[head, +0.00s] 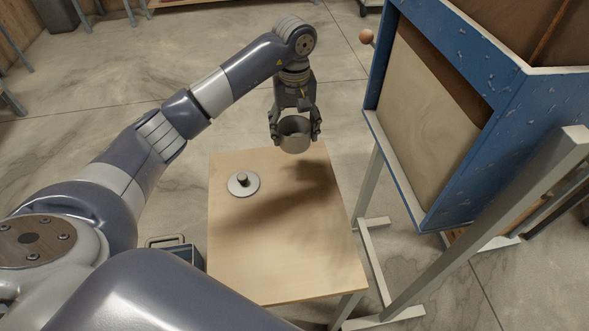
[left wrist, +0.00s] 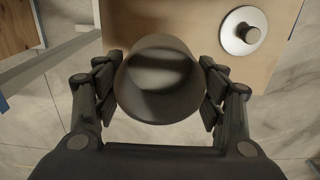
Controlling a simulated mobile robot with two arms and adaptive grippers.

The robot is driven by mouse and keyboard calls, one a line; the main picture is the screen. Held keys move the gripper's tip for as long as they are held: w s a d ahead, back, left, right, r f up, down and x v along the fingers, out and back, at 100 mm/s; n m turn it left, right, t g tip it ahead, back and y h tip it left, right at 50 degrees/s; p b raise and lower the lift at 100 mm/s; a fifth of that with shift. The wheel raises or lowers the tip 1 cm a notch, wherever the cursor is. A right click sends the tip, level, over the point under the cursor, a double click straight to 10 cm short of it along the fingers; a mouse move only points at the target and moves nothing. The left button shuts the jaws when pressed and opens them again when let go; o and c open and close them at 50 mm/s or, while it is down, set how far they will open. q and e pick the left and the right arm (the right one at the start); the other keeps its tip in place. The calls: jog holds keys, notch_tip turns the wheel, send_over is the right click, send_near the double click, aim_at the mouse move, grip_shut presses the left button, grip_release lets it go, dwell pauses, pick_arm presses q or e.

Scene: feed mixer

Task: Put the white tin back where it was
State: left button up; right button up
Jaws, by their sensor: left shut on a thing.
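The tin (head: 295,146) is round and open-topped and looks greyish in the shade. My left gripper (head: 295,134) is shut on it, one finger on each side, and holds it roughly upright over the far edge of the wooden table (head: 245,265). In the left wrist view the tin (left wrist: 158,100) sits between the two fingers, and I see into its mouth. Its inside is pale at the bottom, with no clear contents. A round pale lid (head: 243,186) with a knob lies on the table, left of the tin. My right gripper is out of view.
The blue mixer box (head: 510,110) on a pale metal stand (head: 375,270) rises right of the table, with a round knob (head: 366,37) at its far side. A blue-grey toolbox (head: 183,252) is left of the table. The table's middle and near part are bare.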

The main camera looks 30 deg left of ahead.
pick_arm(q)
notch_tip(320, 180, down, 9)
jog(key=shift+f+b, duration=0.1)
jog(key=shift+b, duration=0.25)
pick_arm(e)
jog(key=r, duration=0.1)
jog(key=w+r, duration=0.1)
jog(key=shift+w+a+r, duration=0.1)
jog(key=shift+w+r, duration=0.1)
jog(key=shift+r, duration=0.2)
pick_arm(q)
jog(key=shift+f, duration=0.1)
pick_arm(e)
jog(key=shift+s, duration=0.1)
pick_arm(q)
jog(key=o, duration=0.9)
jog(key=shift+c, duration=0.2)
jog(key=shift+o, duration=1.3)
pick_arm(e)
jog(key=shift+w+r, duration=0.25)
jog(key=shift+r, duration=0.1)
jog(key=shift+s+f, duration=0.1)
